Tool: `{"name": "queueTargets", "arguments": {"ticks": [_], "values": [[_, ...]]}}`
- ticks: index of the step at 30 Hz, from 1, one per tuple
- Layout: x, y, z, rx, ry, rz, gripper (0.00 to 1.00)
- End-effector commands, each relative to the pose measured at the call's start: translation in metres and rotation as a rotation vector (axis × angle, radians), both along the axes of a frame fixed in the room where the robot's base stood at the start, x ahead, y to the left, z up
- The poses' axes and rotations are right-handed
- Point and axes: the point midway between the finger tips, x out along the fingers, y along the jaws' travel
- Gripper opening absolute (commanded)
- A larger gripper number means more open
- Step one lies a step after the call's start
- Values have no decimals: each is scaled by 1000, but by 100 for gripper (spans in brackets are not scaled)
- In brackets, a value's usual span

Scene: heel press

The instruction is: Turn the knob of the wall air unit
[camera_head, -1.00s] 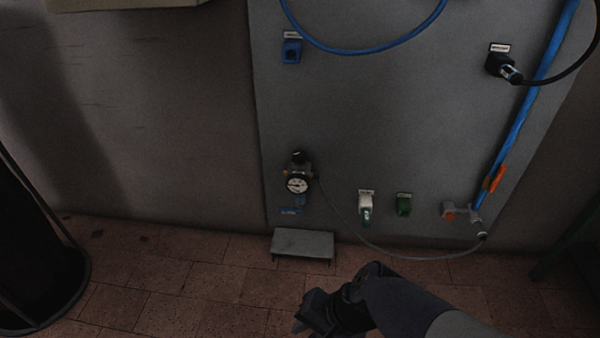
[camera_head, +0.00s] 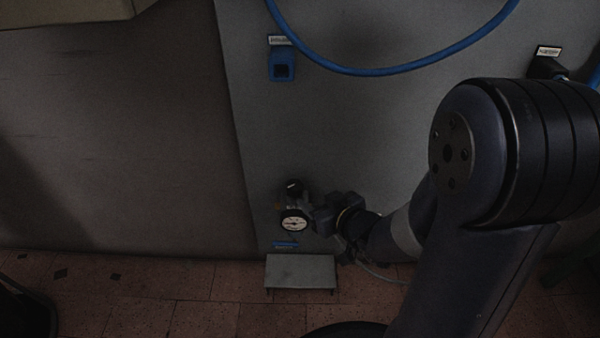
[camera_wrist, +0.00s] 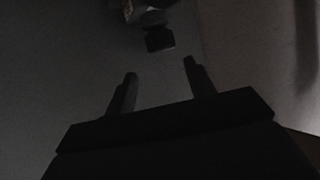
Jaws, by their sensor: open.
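The wall air unit has a round white gauge (camera_head: 294,222) and a dark knob (camera_head: 293,188) above it, low on the grey wall panel (camera_head: 330,120). My gripper (camera_head: 318,213) is just right of the unit in the head view; whether it touches cannot be told there. In the wrist view, the two fingers of my gripper (camera_wrist: 158,82) are apart with nothing between them. The dark knob (camera_wrist: 159,39) shows beyond the fingertips, between their lines, with part of the unit's body behind it. The wrist view is very dark.
A blue socket (camera_head: 283,65) and a hanging blue hose (camera_head: 380,71) are higher on the panel. A small grey step (camera_head: 300,270) stands on the tiled floor below the unit. My arm hides the panel's right part.

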Motion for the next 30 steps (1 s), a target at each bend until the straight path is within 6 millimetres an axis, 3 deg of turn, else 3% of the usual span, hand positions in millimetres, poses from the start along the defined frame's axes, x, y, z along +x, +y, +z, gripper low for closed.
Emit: {"name": "queueTargets", "arguments": {"ticks": [5,18,30], "values": [[11,10,-8,2,-7,15,52],[72,46,-38,3,-5,11,52],[85,54,-40,2,-5,9,52]]}}
